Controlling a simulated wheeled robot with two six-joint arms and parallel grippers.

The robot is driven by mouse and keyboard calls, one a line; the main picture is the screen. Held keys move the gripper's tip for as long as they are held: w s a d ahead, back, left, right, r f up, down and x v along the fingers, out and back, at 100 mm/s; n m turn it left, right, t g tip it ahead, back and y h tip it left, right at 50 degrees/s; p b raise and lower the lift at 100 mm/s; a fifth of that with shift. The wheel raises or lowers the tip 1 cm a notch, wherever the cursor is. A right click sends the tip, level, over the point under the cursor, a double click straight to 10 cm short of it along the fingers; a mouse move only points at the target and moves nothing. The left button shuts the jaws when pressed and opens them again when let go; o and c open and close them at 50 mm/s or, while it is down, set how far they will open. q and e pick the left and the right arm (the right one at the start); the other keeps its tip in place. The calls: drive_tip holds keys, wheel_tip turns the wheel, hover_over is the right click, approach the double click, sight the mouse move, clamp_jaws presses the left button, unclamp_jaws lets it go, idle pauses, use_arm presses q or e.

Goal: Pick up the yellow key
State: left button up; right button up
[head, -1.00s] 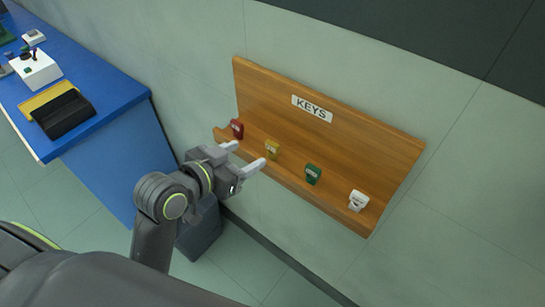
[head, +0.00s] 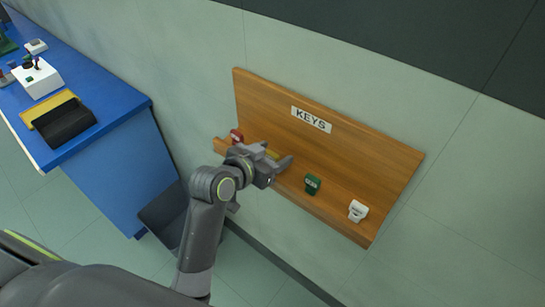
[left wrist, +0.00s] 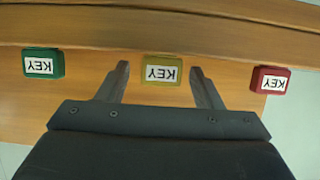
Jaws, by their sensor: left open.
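The yellow key (left wrist: 161,70) sits on the wooden key rack, between the two fingers of my left gripper (left wrist: 162,80) in the left wrist view. The fingers are apart, with a gap on each side of the key. In the head view my left gripper (head: 277,158) is at the rack and hides most of the yellow key (head: 272,153). The key has a white label reading KEY, upside down in the left wrist view. My right gripper is not in view.
The rack (head: 360,150) on the wall also holds a red key (head: 237,136), a green key (head: 312,184) and a white key (head: 357,211). The red key (left wrist: 270,80) and green key (left wrist: 43,63) flank the fingers. A blue bench (head: 120,125) stands left.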

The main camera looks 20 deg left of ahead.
use_arm(q)
drive_tip(key=c, duration=1.1)
